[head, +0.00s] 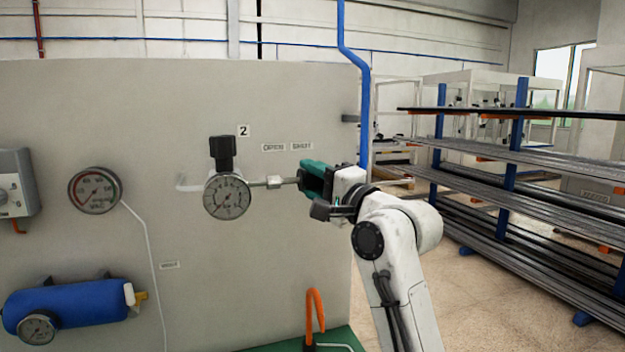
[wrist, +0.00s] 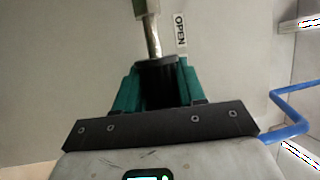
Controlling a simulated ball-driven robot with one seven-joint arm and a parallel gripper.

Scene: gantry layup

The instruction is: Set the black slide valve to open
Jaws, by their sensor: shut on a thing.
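The black slide valve (wrist: 158,78) is a dark sleeve on a thin metal pipe (wrist: 153,38), seen between my teal fingers in the wrist view. My gripper (head: 308,178) is shut on it. In the head view the fingers hide most of the valve. The OPEN label (head: 273,147) and the SHUT label (head: 302,146) are on the grey panel above the pipe, OPEN to the left. My gripper is below the SHUT label, right of the OPEN label. The OPEN label also shows in the wrist view (wrist: 180,30).
A round gauge (head: 227,196) with a black knob (head: 222,152) above it stands left of the gripper. Another gauge (head: 95,190) and a blue tank (head: 70,306) are farther left. A blue pipe (head: 364,110) and a rack of rods (head: 530,160) are to the right.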

